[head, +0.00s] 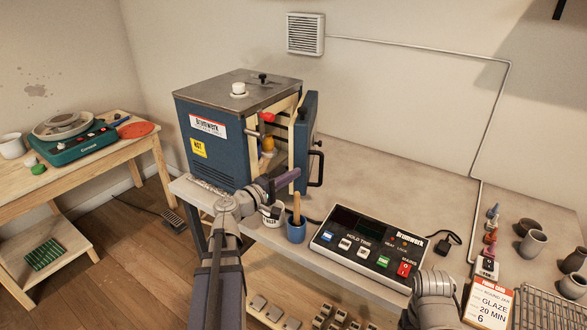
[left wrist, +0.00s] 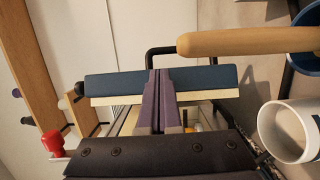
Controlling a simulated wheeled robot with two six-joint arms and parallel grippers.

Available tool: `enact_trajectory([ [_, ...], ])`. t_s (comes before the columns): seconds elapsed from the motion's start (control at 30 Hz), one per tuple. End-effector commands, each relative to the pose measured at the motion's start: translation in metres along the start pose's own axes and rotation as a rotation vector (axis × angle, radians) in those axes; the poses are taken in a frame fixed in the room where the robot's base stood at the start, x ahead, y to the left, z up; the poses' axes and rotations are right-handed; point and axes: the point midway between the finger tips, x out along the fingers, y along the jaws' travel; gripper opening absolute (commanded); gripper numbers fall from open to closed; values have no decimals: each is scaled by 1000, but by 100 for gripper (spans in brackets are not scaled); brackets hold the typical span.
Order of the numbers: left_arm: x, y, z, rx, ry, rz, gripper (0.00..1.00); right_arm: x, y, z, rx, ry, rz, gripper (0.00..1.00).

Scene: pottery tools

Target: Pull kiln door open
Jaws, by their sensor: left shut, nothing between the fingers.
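The blue kiln (head: 212,150) stands on the bench. Its door (head: 306,125) is swung partly open at the right, with cream lining on its inner side. The black door handle (head: 319,168) is on the outer face. My left gripper (head: 288,179) is shut and empty, its purple fingers at the lower part of the door, by the inner side. In the left wrist view the fingers (left wrist: 158,100) overlap the door (left wrist: 205,79), with the handle (left wrist: 150,62) beyond; contact cannot be told. My right gripper is out of view.
A blue cup with a wooden-handled tool (head: 296,232) and a white mug (head: 272,215) stand close below the door. The control box (head: 366,246) is to the right. Bench behind the door is clear. Small pots (head: 532,243) stand far right.

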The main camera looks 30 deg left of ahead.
Motion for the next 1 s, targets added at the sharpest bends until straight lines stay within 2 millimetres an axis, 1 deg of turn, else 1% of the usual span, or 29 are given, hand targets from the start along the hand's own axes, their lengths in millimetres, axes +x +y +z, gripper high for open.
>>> enact_trajectory([
  [0.03, -5, 9, -19, 1, -5, 0, 0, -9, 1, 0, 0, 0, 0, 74],
  [0.07, -10, 13, -30, 1, -14, -1, 0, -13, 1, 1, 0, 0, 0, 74],
  [0.1, -18, 18, -45, 2, -28, -1, 0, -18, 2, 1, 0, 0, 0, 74],
  [0.17, -33, 25, -65, 3, -55, -2, 0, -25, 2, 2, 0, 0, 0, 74],
  [0.2, -44, 30, -77, 4, -71, -3, 0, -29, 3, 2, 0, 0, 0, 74],
  [0.33, -78, 40, -108, 5, -120, -5, 0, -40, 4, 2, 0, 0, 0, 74],
  [0.4, -92, 43, -117, 5, -140, -6, 0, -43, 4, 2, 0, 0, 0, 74],
  [0.5, -104, 45, -123, 5, -157, -7, 0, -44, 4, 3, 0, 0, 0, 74],
  [0.63, -108, 44, -124, 6, -165, -7, 0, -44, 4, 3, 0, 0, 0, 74],
  [0.77, -102, 44, -122, 5, -167, -7, 0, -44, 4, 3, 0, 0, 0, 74],
  [0.87, -89, 44, -120, 5, -167, -7, 0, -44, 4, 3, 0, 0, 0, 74],
  [1.0, -61, 44, -115, 5, -169, -7, 0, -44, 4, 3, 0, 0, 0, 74],
])
